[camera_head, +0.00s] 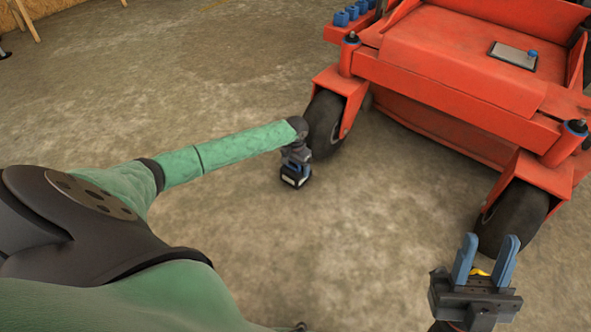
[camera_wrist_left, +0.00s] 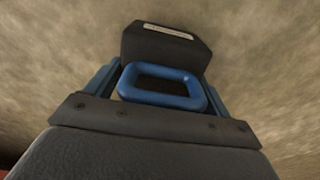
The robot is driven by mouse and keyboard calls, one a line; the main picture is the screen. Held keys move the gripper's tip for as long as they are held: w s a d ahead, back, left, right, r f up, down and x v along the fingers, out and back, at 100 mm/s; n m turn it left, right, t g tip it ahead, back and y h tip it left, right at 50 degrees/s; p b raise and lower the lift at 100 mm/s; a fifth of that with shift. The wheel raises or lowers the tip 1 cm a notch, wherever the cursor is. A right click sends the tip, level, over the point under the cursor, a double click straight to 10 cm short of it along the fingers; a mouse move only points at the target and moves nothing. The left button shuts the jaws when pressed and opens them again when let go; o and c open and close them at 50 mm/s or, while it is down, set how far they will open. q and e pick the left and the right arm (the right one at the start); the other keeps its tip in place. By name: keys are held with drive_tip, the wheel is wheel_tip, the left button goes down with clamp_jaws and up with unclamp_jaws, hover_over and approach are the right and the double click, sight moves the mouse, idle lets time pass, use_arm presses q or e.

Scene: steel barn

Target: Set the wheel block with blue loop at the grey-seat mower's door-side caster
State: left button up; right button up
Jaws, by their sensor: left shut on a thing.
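My left gripper (camera_head: 297,166) is shut on the wheel block (camera_head: 295,181), a dark block with a pale label. Its blue loop (camera_wrist_left: 156,100) sits between the blue fingers in the left wrist view, with the block body (camera_wrist_left: 165,48) beyond. The block is at or just above the floor, beside the left front caster wheel (camera_head: 325,124) of the red mower (camera_head: 450,62). I cannot tell if it touches floor or wheel. My right gripper (camera_head: 489,250) is open, fingers apart, in front of the right front caster (camera_head: 512,216). The mower's seat is out of view.
A small yellow thing (camera_head: 481,271) shows partly behind the right gripper; I cannot tell what it is. Several blue parts (camera_head: 347,14) sit on the mower's left corner. The concrete floor (camera_head: 390,240) between the casters and to the left is clear.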

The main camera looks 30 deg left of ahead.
use_arm(q)
drive_tip(key=shift+f, duration=0.35)
drive_tip(key=o, duration=1.2)
drive_tip(key=shift+f, duration=0.1)
drive_tip(key=shift+o, duration=0.2)
